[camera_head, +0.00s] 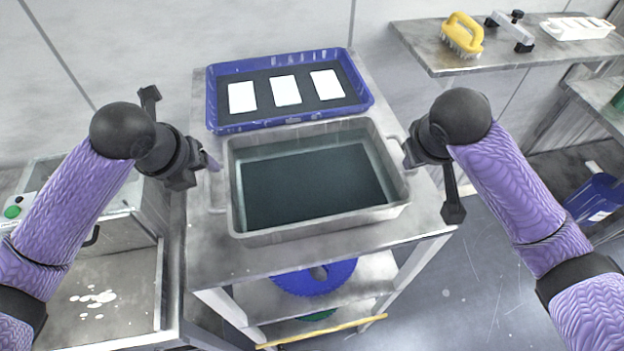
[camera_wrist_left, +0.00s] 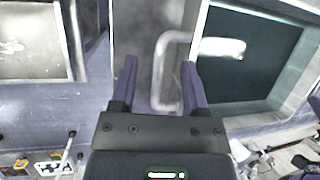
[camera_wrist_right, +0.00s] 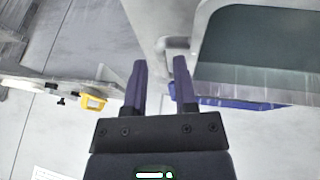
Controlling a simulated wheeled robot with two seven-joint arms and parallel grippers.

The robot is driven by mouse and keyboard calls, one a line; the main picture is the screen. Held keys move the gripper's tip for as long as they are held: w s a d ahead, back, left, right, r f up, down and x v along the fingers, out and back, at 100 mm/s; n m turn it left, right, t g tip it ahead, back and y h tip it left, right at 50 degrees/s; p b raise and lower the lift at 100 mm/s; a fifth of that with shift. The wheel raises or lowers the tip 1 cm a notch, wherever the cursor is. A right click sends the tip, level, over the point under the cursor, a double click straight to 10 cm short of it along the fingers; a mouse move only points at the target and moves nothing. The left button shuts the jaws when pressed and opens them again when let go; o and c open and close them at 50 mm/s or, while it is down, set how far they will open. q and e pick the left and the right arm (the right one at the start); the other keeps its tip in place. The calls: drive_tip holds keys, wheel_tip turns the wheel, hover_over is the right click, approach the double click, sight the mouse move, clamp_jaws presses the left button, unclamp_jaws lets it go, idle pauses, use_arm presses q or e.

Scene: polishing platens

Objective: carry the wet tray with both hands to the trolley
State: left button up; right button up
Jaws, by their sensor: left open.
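The wet tray (camera_head: 320,232) is a grey metal basin with a dark, wet-looking inside, standing level on a metal stand (camera_head: 210,262). It has a loop handle at each short side. My left gripper (camera_head: 212,165) is at the tray's left side. In the left wrist view its fingers (camera_wrist_left: 157,72) are open, with the left handle (camera_wrist_left: 160,60) showing between and beyond them. My right gripper (camera_wrist_right: 160,65) is at the right side. Its fingers stand apart near the right handle (camera_wrist_right: 178,46), which shows at one fingertip.
A blue tray (camera_head: 222,128) with white pieces sits right behind the wet tray. Lower shelves hold a blue disc (camera_head: 315,280) and a yellow bar (camera_head: 320,333). A sink bench (camera_head: 110,270) stands left. A wall shelf with a yellow brush (camera_head: 462,35) is upper right. Floor is open at right.

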sight(206, 172)
use_arm(q)
drive_tip(key=x, duration=0.3)
drive_tip(key=shift+w+f, duration=0.3)
drive_tip(key=shift+f, duration=0.05)
use_arm(e)
drive_tip(key=x, duration=0.4)
drive_tip(key=shift+w+a+r, duration=0.1)
drive_tip(key=shift+w, duration=0.05)
use_arm(q)
drive_tip(key=shift+d+f, duration=0.1)
drive_tip(key=shift+f, duration=0.15)
use_arm(e)
drive_tip(key=shift+f, duration=0.25)
use_arm(q)
drive_tip(key=shift+w, duration=0.1)
drive_tip(key=c, duration=0.6)
use_arm(e)
drive_tip(key=shift+w, duration=0.1)
clamp_jaws()
use_arm(q)
clamp_jaws()
drive_tip(key=shift+r, duration=0.1)
use_arm(e)
drive_tip(key=shift+r, duration=0.1)
